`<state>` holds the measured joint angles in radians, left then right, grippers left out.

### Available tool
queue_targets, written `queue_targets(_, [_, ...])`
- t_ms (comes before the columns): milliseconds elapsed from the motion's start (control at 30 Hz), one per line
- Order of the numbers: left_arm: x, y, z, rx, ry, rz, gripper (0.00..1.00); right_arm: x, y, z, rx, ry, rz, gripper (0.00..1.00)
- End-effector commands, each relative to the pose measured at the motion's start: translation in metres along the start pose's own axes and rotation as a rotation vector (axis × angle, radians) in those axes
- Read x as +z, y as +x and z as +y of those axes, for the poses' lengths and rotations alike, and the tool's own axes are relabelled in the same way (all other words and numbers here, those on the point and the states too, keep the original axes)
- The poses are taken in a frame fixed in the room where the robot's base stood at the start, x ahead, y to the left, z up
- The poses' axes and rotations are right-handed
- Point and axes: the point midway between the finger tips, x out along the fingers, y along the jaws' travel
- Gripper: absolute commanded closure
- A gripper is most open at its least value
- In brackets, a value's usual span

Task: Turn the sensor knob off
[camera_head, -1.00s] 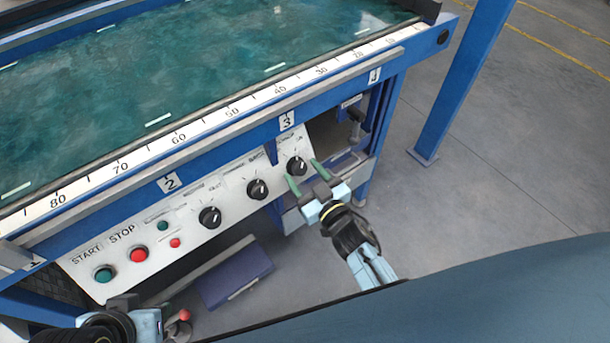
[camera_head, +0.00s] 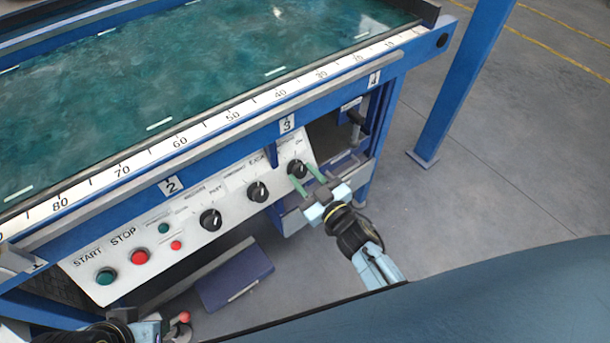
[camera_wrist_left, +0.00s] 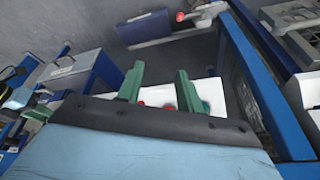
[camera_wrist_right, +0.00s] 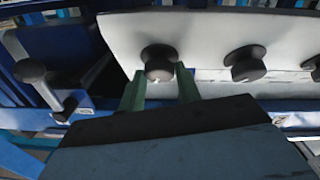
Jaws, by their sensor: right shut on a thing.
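The white control panel (camera_head: 193,225) carries three black knobs in a row. The rightmost knob (camera_head: 297,169) has small lettering above it that includes "On"; I take it as the sensor knob. My right gripper (camera_head: 309,175) is shut on this knob, one green finger on each side. In the right wrist view the knob (camera_wrist_right: 160,58) sits between the fingertips, with a pale pointer mark on its face. My left gripper (camera_wrist_left: 163,85) is open and empty, its fingers apart, low at the left of the panel.
The middle knob (camera_head: 257,191) and left knob (camera_head: 210,219) sit beside it. The red stop button (camera_head: 139,257) and green start button (camera_head: 105,277) are at the panel's left. A blue table beam (camera_head: 225,137) overhangs the panel. Open floor (camera_head: 500,190) lies to the right.

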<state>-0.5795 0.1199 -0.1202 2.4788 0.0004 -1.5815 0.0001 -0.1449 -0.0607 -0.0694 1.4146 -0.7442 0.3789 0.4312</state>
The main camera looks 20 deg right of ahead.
Motion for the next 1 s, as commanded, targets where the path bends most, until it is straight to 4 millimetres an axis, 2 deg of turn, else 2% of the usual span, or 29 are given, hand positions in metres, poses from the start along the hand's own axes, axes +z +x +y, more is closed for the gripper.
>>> queue_targets(433, [0.005, 0.046, -0.011, -0.023, 0.012, -0.034, 0.64, -0.001, 0.000, 0.007, -0.193, -0.342, 0.050, 0.89])
queue_targets(700, [0.013, 0.075, -0.021, -0.038, 0.019, -0.052, 0.64, -0.001, 0.001, 0.009, -0.313, -0.553, 0.083, 0.89])
queue_targets(1000, [0.025, 0.099, -0.030, -0.051, 0.023, -0.069, 0.64, -0.001, 0.001, 0.011, -0.411, -0.728, 0.110, 0.89])
